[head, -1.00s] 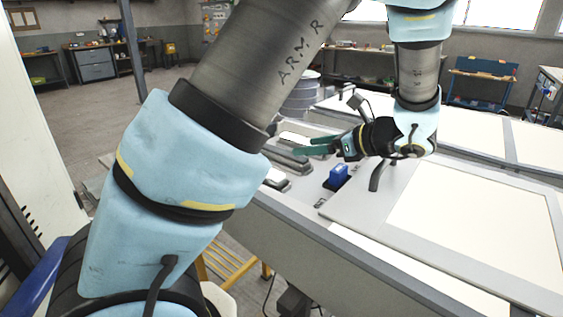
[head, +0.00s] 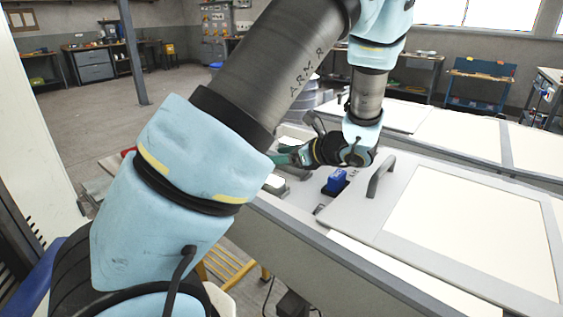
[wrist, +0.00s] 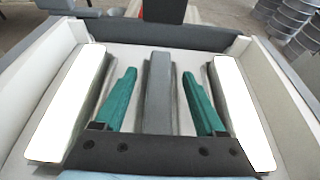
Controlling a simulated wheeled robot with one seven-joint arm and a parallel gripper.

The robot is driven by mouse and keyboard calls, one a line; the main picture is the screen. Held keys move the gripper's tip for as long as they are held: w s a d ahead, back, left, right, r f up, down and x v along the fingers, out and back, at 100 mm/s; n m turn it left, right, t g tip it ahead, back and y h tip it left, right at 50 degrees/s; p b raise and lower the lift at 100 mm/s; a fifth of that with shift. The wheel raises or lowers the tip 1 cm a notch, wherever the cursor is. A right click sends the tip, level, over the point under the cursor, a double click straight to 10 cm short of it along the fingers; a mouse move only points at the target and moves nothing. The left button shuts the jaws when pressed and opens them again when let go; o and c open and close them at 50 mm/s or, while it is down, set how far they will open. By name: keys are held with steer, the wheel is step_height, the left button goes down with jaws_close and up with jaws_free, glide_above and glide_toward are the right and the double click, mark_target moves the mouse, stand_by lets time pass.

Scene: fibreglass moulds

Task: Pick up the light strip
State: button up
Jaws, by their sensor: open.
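In the wrist view, two strips with bright white tops lie in a shallow pale tray (wrist: 140,50), one at left (wrist: 65,115) and one at right (wrist: 240,110). A plain grey bar (wrist: 160,100) lies between them. I cannot tell which one the task calls the light strip. My gripper (wrist: 159,74) is open, with its green fingers on either side of the grey bar and a gap on both sides. Nothing is visibly held. In the head view my gripper (head: 284,158) is over the tray area, and one white-topped strip (head: 274,183) shows partly below it.
A blue object (head: 337,180) stands right of the gripper. The tray has raised walls (wrist: 285,95). Stacked grey rolls (wrist: 295,20) stand beyond it.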

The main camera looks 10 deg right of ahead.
jaws_close()
stand_by(0.5)
